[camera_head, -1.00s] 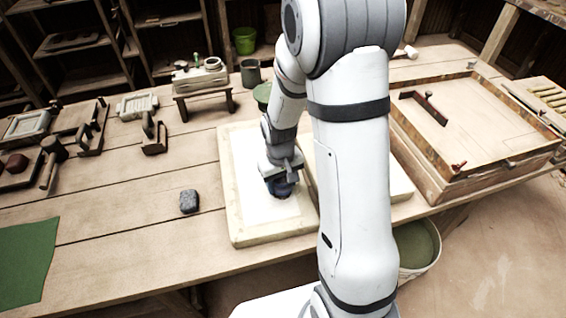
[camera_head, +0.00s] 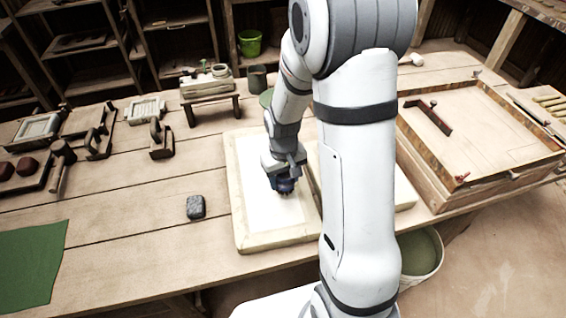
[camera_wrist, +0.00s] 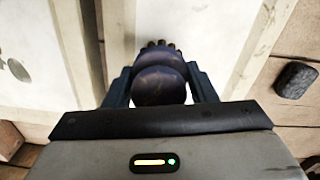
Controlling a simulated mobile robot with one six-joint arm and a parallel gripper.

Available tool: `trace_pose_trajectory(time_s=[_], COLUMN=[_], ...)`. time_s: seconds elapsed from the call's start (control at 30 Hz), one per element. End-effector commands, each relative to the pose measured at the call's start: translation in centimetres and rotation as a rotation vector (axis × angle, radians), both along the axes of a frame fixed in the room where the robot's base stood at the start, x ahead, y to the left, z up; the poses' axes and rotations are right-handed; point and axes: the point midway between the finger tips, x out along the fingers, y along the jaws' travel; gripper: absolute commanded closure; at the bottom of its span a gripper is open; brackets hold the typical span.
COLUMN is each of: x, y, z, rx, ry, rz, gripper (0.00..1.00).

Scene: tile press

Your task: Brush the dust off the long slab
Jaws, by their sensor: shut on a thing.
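A long pale slab (camera_head: 244,225) with cream edges lies on the bench in front of me. Its top has a whiter middle. It also fills the middle and right of the wrist view (camera_wrist: 225,50). My gripper (camera_head: 287,170) is over the slab's right part. In the wrist view its fingers (camera_wrist: 160,88) are shut on a brush (camera_wrist: 160,84) with a rounded dark purple handle. Dark bristle tufts show at the brush's far end, low over the slab. I cannot tell whether they touch it. My arm hides part of the slab's right side.
A second pale slab (camera_head: 403,192) lies close to the right, partly behind my arm; grey spots show on it in the wrist view. A dark stone-like block (camera_head: 195,207) lies left of the long slab. A wooden frame box (camera_head: 440,195) stands at right, a bucket (camera_head: 424,262) below.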

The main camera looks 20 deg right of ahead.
Motion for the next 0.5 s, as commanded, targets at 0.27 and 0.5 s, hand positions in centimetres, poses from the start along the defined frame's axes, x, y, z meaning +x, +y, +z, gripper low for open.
trace_pose_trajectory(time_s=[0.27,0.5], x=[0.0,0.0], y=[0.1,0.1], z=[3.0,4.3], rx=[0.000,0.000], ry=[-0.001,-0.001], rz=[0.002,0.002], gripper=[0.74,0.74])
